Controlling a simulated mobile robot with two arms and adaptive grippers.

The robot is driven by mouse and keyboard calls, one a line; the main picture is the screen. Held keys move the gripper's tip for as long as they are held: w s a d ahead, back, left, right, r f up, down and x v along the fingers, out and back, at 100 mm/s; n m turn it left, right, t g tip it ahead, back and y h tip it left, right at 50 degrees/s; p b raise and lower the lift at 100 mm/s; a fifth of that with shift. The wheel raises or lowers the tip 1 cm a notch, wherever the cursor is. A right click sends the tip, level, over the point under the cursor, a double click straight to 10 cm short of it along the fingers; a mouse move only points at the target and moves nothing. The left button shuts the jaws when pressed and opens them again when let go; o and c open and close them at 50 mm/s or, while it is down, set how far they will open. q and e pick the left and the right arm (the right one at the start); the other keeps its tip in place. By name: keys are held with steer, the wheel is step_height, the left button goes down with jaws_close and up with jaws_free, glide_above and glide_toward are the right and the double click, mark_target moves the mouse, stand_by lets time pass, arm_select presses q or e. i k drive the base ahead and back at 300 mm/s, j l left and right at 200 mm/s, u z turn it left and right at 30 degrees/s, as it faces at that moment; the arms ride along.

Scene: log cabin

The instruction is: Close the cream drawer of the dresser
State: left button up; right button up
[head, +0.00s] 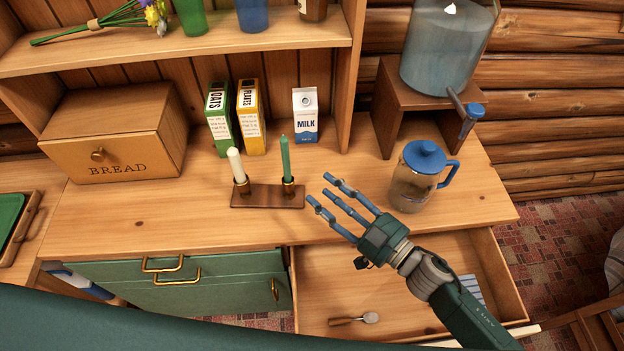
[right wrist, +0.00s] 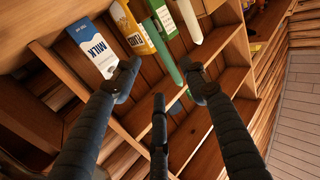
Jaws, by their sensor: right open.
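The open drawer (head: 400,300) of the dresser (head: 150,215) is pulled out at the lower right. Its wooden inside shows, and a thin strip of its cream front (head: 525,331) shows at the near edge. The rest of the front is hidden. My right gripper (head: 325,190) is open and empty, above the dresser top's front edge, with its fingers pointing up and left. Its wrist and forearm pass over the drawer. In the right wrist view its spread fingers (right wrist: 160,80) have nothing between them. My left gripper is in neither view.
A spoon (head: 354,320) lies in the drawer. A blue-lidded jug (head: 411,185) stands right of my fingers, and a candle holder (head: 266,198) stands left of them. Farther back are a milk carton (head: 305,117) and a water dispenser (head: 440,50). Green drawers (head: 200,296) are at the left.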

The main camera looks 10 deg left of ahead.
mark_target(326, 283)
steer(key=k+l, duration=0.2)
steer(key=l, duration=0.15)
steer(key=k+l, duration=0.15)
steer(key=l, duration=0.2)
steer(key=k+l, duration=0.2)
steer(key=l, duration=0.15)
steer(key=k+l, duration=0.2)
steer(key=l, duration=0.15)
steer(key=k+l, duration=0.2)
steer(key=l, duration=0.15)
